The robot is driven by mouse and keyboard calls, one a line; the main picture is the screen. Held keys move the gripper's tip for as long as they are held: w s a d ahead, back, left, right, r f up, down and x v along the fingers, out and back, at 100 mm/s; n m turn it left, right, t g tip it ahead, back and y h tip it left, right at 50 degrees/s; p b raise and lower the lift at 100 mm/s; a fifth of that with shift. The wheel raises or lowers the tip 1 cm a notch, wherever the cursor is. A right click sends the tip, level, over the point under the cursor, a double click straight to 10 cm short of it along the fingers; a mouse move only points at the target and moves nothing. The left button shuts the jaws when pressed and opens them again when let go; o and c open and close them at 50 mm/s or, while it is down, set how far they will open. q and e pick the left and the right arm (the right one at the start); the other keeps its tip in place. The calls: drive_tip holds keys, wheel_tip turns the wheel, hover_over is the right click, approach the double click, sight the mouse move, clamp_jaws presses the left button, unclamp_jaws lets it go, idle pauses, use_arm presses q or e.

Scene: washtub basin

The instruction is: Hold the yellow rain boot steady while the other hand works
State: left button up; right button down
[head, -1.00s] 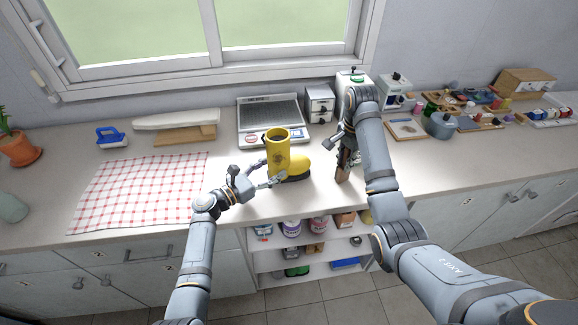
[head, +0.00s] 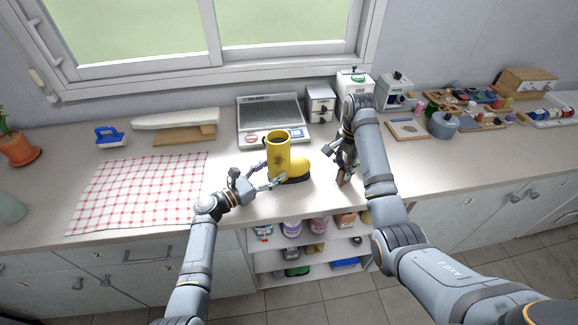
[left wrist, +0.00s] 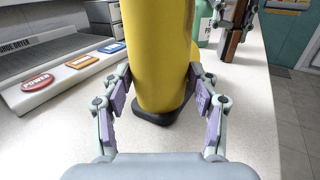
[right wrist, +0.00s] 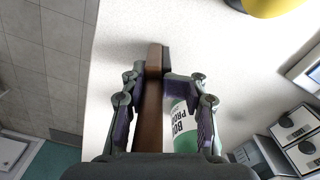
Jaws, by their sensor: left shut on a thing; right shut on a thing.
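The yellow rain boot (head: 279,157) stands upright on the counter, its toe pointing right in the head view. Its shaft (left wrist: 158,55) fills the middle of the left wrist view, with the dark sole below. My left gripper (head: 277,183) is shut on the boot, one finger on each side, low on the shaft. My right gripper (head: 344,166) is to the right of the toe, apart from the boot. It is shut on a brown wooden brush-like tool (right wrist: 154,95) with a dark strip along one side. The tool also shows in the left wrist view (left wrist: 235,32).
A boot dryer (head: 268,115) and a small drawer unit (head: 320,102) stand behind the boot. A green and white bottle (right wrist: 183,128) is near my right gripper. A checked cloth (head: 140,190) lies left. The counter's front edge is close to both grippers.

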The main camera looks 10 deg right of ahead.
use_arm(q)
drive_tip(key=shift+s+a+f, duration=0.1)
drive_tip(key=shift+a+f, duration=0.05)
drive_tip(key=shift+f, duration=0.5)
use_arm(e)
drive_tip(key=shift+s+d+f, duration=0.2)
drive_tip(key=shift+d+f, duration=0.05)
drive_tip(key=shift+f, duration=0.1)
use_arm(q)
drive_tip(key=o, duration=1.1)
drive_tip(key=shift+o, duration=0.2)
drive_tip(key=shift+r, duration=0.2)
use_arm(e)
drive_tip(key=shift+w, duration=0.1)
use_arm(q)
drive_tip(key=v, duration=0.8)
drive_tip(key=shift+s+a+r, duration=0.1)
drive_tip(key=shift+s+r, duration=0.15)
drive_tip(key=shift+r, duration=0.2)
use_arm(e)
drive_tip(key=shift+w+r, duration=0.1)
drive_tip(key=shift+r, duration=0.05)
